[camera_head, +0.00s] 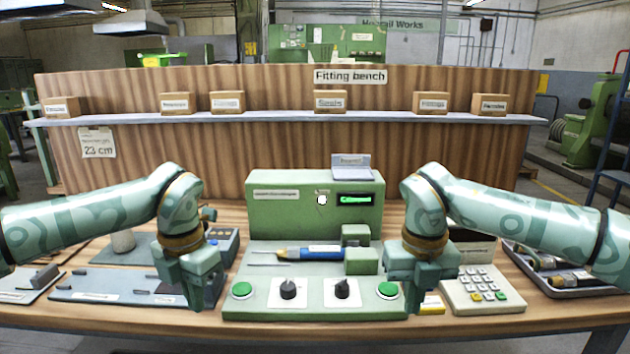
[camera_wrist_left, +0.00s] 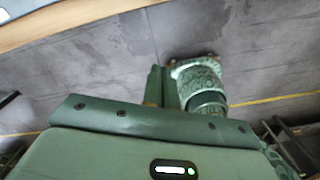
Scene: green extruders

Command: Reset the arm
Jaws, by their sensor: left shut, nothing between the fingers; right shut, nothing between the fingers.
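My left arm comes in from the left and bends down at the wrist. My right arm comes in from the right in a similar bent pose. My right gripper (camera_head: 412,278) points down at the right end of the green station, shut and empty. Its fingertips are hard to make out against the green parts behind.
The green station (camera_head: 315,217) has a lit display, knobs and green buttons, with a blue-and-yellow tool (camera_head: 310,253) lying across it. A keypad (camera_head: 480,290) and a dark tray (camera_head: 570,293) are to the right. Small boxes (camera_head: 330,101) line the shelf behind.

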